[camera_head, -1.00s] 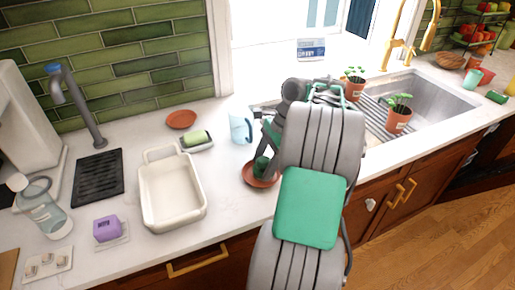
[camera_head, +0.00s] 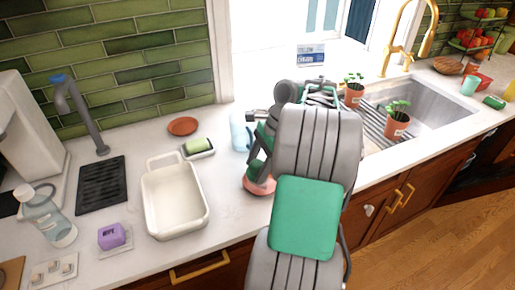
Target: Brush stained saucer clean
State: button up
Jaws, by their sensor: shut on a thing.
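A second terracotta saucer (camera_head: 182,126) lies flat at the back of the counter, apart from my gripper. A green-topped sponge (camera_head: 196,146) rests on a small dish left of my gripper. I cannot make out a brush.
A white basin (camera_head: 150,207) stands left of my gripper, and a light-blue cup (camera_head: 238,131) just behind it. A purple block (camera_head: 111,236) and a clear bottle (camera_head: 48,215) are further left. Potted plants (camera_head: 396,125) stand by the sink (camera_head: 440,108).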

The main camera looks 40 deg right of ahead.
aim_at(253, 164)
jog(key=shift+r+p, duration=2.4)
jog(key=shift+p, duration=0.35)
